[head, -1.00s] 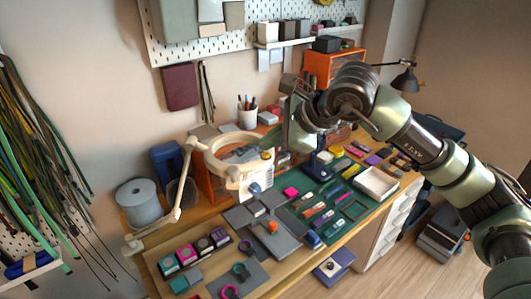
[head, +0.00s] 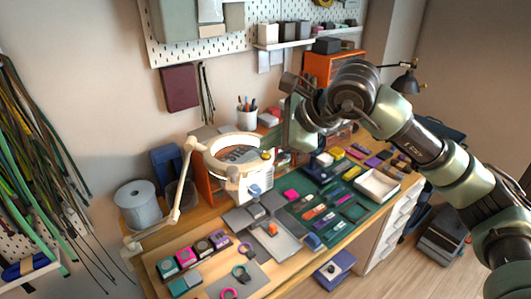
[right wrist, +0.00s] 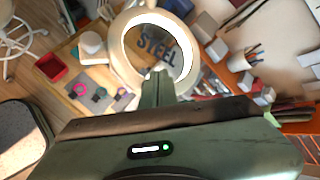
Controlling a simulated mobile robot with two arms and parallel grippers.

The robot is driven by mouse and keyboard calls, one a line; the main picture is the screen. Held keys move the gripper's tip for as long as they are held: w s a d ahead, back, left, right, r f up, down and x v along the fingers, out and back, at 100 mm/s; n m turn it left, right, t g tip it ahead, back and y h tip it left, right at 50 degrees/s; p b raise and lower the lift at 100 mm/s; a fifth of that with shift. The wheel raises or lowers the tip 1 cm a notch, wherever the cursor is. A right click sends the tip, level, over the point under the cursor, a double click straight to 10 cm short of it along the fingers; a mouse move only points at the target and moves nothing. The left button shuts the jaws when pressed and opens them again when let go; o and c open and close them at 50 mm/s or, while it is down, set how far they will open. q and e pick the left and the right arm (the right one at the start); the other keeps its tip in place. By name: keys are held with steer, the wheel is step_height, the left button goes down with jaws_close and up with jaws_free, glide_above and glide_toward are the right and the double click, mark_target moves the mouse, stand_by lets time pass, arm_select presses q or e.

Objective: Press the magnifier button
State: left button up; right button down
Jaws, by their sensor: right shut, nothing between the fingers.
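The magnifier (head: 213,160) is a cream ring with a round lens on a jointed arm, above the bench in the head view. A small yellow spot (head: 266,155) shows on its right side; I cannot tell for sure that it is the button. In the right wrist view the ring (right wrist: 118,60) fills the upper middle, with enlarged "STEEL" lettering seen through the lens. My right gripper (right wrist: 155,74) is shut and empty, its tips at the ring's near rim. Whether they touch it is unclear, and they cover part of the rim. My left gripper is not in view.
A green mat (head: 355,211) with several small coloured pieces lies to the right of the magnifier. A grey spool (head: 140,206) stands at the left, and a pen cup (head: 247,118) behind. Hanging cords (head: 35,150) fill the far left.

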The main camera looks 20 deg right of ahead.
steer(key=shift+r, duration=0.1)
step_height(320, 180, up, 6)
steer(key=p, duration=0.3)
stand_by(0.5)
